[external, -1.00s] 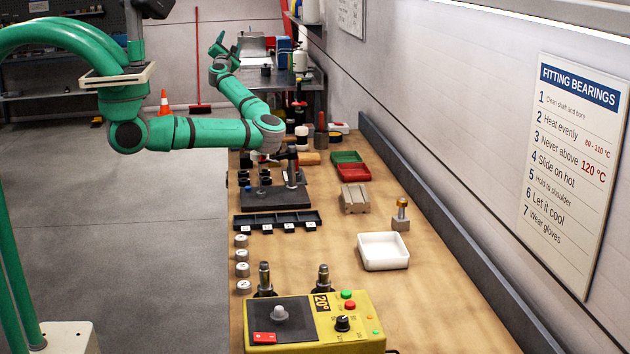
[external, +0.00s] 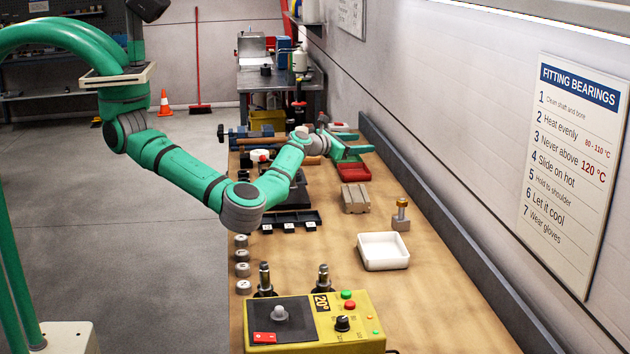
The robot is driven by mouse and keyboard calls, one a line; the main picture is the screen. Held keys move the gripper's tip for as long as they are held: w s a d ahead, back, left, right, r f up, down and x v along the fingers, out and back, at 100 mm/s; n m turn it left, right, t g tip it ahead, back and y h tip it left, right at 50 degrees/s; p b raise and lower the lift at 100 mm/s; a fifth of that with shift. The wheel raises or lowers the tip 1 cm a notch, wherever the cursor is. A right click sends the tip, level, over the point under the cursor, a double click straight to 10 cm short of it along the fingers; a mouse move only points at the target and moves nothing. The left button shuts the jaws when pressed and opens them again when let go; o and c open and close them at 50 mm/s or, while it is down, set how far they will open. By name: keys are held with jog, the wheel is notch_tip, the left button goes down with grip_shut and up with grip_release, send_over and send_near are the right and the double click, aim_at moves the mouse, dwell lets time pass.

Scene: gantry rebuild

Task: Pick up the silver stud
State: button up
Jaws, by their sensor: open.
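I cannot make out a silver stud clearly in the external view. My gripper (external: 347,150) is at the far right part of the bench, at the green tray and just behind the red tray (external: 354,173). Its jaws are open, and I see nothing held between them. The gripper and the end of the arm cover much of the green tray, so its contents are hidden. The height of the gripper above the tray is hard to tell.
A tan block (external: 355,198), a brass-topped piece on a grey block (external: 401,215) and a white tray (external: 383,252) stand nearer. A yellow control box (external: 315,320) is at the front. The bench's right front is clear.

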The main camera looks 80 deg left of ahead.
jog(key=d+f+h, duration=0.3)
jog(key=d+f, duration=0.2)
jog(key=d, duration=0.7)
jog(key=m+h, duration=0.1)
jog(key=h, duration=0.2)
send_near(398, 218)
jog(key=shift+w+a+r+g, duration=0.2)
jog(key=shift+w+r+g, duration=0.15)
jog(key=shift+r, duration=0.25)
jog(key=shift+w+f, duration=0.15)
jog(key=shift+f, duration=0.05)
jog(key=x, duration=0.4)
jog(key=shift+w+f, duration=0.1)
jog(key=shift+w, duration=0.1)
jog(key=shift+d+f+x, duration=0.1)
jog(key=shift+d+x, duration=0.1)
jog(key=shift+x, duration=1.25)
jog(key=shift+d+f+x, duration=0.1)
jog(key=shift+d+x, duration=0.05)
jog(key=shift+x, duration=1.3)
jog(key=shift+r, duration=0.1)
grip_shut()
